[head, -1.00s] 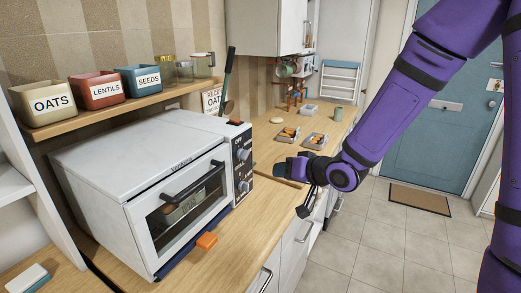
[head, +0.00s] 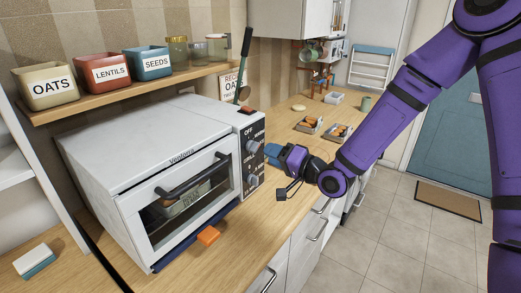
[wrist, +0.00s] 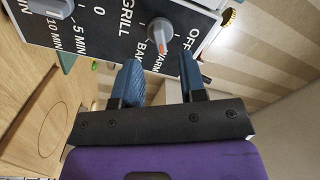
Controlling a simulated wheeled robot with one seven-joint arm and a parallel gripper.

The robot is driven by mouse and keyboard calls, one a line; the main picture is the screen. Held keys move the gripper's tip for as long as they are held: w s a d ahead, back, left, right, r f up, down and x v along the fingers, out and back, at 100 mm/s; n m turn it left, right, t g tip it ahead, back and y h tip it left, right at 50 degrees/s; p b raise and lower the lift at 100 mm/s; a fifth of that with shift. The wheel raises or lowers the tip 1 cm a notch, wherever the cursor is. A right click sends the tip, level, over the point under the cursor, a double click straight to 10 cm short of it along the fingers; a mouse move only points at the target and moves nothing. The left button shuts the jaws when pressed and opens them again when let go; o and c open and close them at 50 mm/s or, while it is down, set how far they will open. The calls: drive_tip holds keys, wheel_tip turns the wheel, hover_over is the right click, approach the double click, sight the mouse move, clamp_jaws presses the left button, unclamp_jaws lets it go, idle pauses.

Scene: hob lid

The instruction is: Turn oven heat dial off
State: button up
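The toaster oven (head: 150,155) stands on the counter with its control panel on its right side. The upper dial (head: 252,146) is grey, with OFF, WARM, BAKE and GRILL around it. In the wrist view this heat dial (wrist: 160,32) has an orange mark near the BAKE and WARM labels; its exact setting is hard to tell. The lower dial (head: 252,181), with minute marks, is partly cut off in the wrist view (wrist: 48,6). My gripper (head: 270,153) is just right of the panel. In the wrist view its blue fingers (wrist: 161,68) are apart, empty, and short of the heat dial.
Two small trays (head: 308,125) (head: 338,132) sit farther back. A shelf (head: 130,93) holds labelled bins above the oven.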

sight(257, 149)
drive_tip(key=shift+x, duration=2.45)
clamp_jaws()
